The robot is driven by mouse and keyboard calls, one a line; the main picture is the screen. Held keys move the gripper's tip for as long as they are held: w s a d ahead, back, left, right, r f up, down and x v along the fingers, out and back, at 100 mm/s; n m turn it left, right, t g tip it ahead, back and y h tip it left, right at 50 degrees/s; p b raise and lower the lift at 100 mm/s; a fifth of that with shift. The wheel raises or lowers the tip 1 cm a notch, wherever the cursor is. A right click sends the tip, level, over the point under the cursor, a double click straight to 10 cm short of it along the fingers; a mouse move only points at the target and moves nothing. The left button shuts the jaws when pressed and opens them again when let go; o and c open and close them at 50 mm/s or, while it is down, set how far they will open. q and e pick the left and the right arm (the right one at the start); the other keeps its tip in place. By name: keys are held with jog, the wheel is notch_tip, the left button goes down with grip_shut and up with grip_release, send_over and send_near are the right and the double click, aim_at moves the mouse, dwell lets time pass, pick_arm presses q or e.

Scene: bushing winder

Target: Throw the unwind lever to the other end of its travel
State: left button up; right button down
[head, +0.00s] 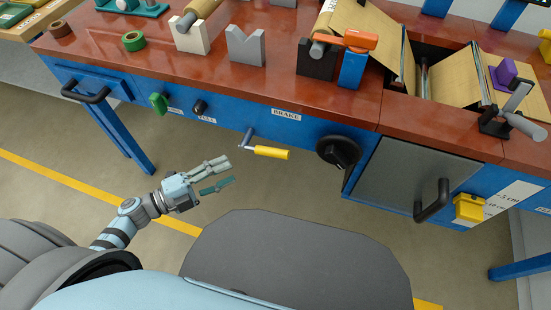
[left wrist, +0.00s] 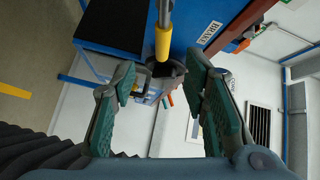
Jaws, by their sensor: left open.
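A lever with a grey arm and a yellow grip (head: 270,152) sticks out from the blue front panel under the BRAKE label; I take it to be the unwind lever. Its arm slopes down from a pivot, and the grip points right. My left gripper (head: 230,171) is open and empty, below and left of the grip, apart from it in the head view. In the left wrist view the yellow grip (left wrist: 163,42) shows ahead, between the two green-padded fingers and near the left gripper's tips (left wrist: 162,66). My right gripper is not in view.
A black rotary knob (head: 338,151) is right of the lever. A black knob (head: 200,107) and a green control (head: 159,103) are to its left. A grey door with a black handle (head: 433,200) stands farther right. The red bench top (head: 270,85) overhangs the panel; the floor in front is clear.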

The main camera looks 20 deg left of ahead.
aim_at(269, 155)
pick_arm(q)
jog(key=shift+m+h, duration=0.3)
jog(key=shift+m, duration=0.1)
jog(key=x, duration=1.4)
jog(key=shift+d+r, duration=0.15)
jog(key=shift+d, duration=0.35)
jog(key=shift+s, duration=0.1)
jog(key=shift+c, duration=0.4)
grip_shut()
